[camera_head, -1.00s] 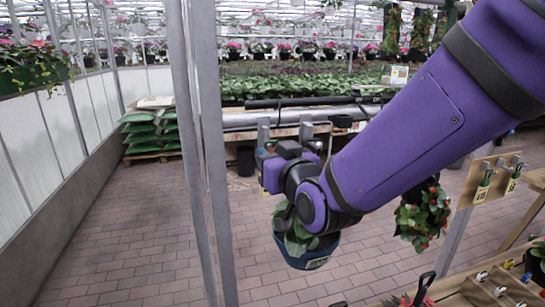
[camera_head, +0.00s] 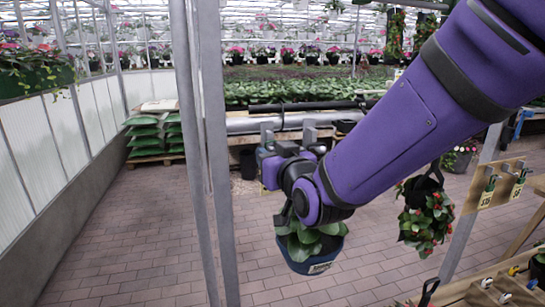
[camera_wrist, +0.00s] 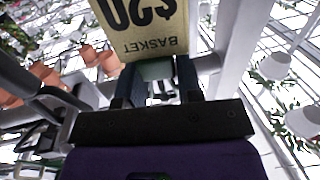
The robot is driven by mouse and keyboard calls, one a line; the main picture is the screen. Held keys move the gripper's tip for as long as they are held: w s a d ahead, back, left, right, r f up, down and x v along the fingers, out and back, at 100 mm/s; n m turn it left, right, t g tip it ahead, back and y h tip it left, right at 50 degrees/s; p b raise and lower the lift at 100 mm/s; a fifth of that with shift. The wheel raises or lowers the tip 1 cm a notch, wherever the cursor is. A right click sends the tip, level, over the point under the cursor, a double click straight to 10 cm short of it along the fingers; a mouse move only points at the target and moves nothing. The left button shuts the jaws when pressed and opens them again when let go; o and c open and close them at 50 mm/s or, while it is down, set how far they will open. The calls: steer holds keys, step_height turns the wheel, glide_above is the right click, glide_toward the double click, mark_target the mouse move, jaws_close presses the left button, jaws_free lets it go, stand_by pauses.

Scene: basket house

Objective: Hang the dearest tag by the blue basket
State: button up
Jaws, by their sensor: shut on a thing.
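My gripper (camera_wrist: 157,82) is shut on a pale tag (camera_wrist: 145,28) in the wrist view. In the head view, a blue basket (camera_head: 313,265) of green leaves hangs just below my wrist. A small label shows on its front; my arm hides its top. The gripper's fingers and the held tag are not clear in the head view. More tags (camera_head: 487,199) hang from clips on a wooden board (camera_head: 503,182) at the right.
A basket with red flowers (camera_head: 427,215) hangs right of my arm. Grey posts (camera_head: 212,150) stand left of it. A wooden bench (camera_head: 480,290) with clips is at lower right. Green sacks (camera_head: 145,135) are stacked at left. The brick floor between is mostly clear.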

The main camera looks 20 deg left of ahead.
steer(key=shift+w+a, duration=0.15)
steer(key=shift+w, duration=0.1)
steer(key=shift+w, duration=0.1)
stand_by(0.3)
steer(key=shift+f, duration=0.3)
steer(key=shift+f, duration=0.2)
stand_by(0.5)
steer(key=o, duration=0.9)
